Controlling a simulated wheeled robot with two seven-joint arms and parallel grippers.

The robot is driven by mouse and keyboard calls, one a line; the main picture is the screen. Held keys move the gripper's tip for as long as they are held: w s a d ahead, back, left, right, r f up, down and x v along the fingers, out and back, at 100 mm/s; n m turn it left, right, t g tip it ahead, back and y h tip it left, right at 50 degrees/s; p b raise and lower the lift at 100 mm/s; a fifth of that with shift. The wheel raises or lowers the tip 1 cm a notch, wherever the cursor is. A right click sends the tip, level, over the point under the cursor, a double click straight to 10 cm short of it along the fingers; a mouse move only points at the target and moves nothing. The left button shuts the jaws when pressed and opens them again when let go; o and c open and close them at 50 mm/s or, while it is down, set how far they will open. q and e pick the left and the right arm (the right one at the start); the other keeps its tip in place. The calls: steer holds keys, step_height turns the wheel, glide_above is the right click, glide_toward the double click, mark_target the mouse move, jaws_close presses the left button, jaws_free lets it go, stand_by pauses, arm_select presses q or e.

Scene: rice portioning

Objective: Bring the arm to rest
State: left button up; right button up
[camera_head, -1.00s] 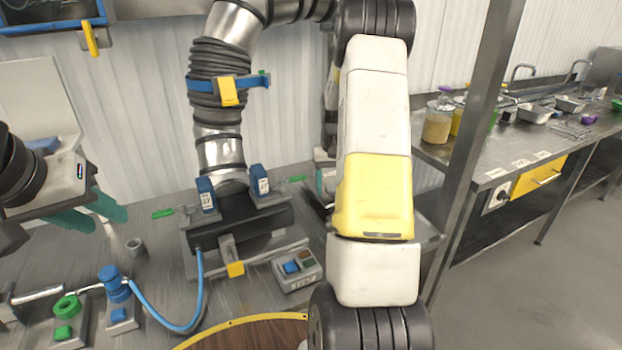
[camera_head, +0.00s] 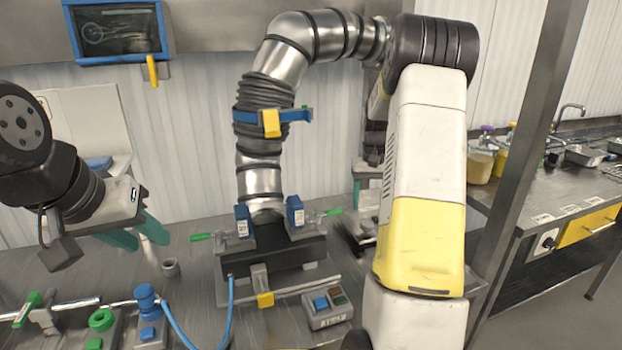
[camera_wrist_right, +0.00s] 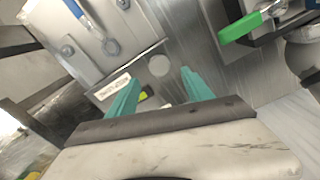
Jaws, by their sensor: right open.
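My left gripper (camera_head: 137,233) is at the left in the head view, its two teal fingers apart with nothing seen between them, over the bench. My right arm (camera_head: 425,180) hangs large in front, right of centre; most of its gripper is hidden behind it in this view. In the right wrist view my right gripper (camera_wrist_right: 160,92) has its teal fingers spread and empty. They point at a metal surface with a small label (camera_wrist_right: 112,88). I cannot tell how far off that surface is.
A ribbed metal duct (camera_head: 262,130) rises from a black fixture (camera_head: 268,258) with green handles. A button box (camera_head: 328,308) and green and blue fittings (camera_head: 147,300) stand on the bench (camera_head: 195,275). A steel post (camera_head: 525,150) and a counter with jars (camera_head: 478,165) stand at right.

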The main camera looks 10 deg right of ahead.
steer(key=s+a+r+n+t, duration=0.2)
steer(key=s+a+r+t, duration=0.1)
steer(key=s+a+r, duration=0.95)
steer(key=s+a+r+n+t+y, duration=0.1)
steer(key=s+a+r+t+y, duration=0.1)
steer(key=s+a, duration=0.7)
steer(key=s+r+t, duration=0.1)
steer(key=s, duration=0.3)
steer(key=shift+s+r, duration=0.15)
steer(key=shift+a, duration=0.1)
steer(key=shift+c, duration=0.2)
